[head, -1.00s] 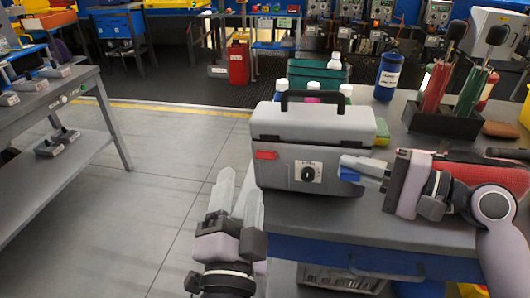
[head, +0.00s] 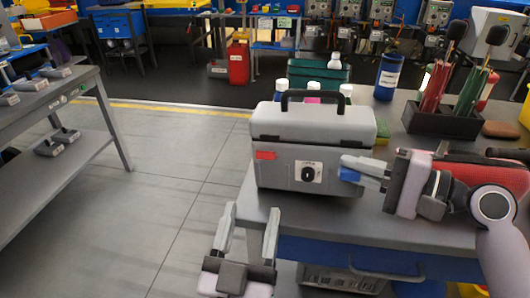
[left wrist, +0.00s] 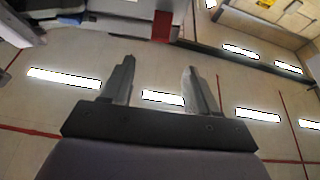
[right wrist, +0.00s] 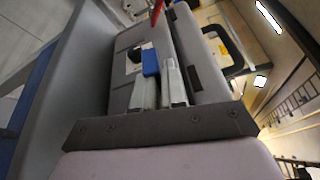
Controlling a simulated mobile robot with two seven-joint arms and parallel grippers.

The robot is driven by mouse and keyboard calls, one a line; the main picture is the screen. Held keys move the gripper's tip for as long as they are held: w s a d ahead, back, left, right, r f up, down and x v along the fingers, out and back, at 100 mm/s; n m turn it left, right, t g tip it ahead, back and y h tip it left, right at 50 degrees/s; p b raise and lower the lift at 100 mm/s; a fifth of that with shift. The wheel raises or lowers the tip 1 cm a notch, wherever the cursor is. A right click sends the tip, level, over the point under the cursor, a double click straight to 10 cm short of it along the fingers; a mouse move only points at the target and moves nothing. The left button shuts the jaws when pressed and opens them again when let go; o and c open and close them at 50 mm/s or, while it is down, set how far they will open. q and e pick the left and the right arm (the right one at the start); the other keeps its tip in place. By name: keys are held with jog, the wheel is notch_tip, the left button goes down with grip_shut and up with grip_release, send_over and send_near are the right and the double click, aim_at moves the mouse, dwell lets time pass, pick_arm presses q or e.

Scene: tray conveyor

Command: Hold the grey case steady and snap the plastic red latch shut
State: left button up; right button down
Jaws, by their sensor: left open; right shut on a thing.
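The grey case (head: 280,178) stands upright on the table, with a black handle (head: 312,97) on its lid. The red latch (head: 265,155) is on its front left; in the right wrist view the red latch (right wrist: 158,10) appears to stick out from the case. A blue latch (head: 349,175) is on the front right. My right gripper (head: 344,167) is shut on the blue latch, which also shows at its fingers in the right wrist view (right wrist: 150,63). My left gripper (head: 251,218) is open and empty, in front of and below the case; its spread fingers show in the left wrist view (left wrist: 158,66).
The grey table (head: 310,213) has its front edge close to my left gripper. Capped bottles and a green bin (head: 325,78) stand behind the case. A blue canister (head: 387,77) and a black tool holder (head: 442,120) stand to the right.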

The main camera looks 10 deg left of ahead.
aim_at(265, 156)
pick_arm(q)
jog(key=x, duration=1.2)
jog(key=c, duration=1.1)
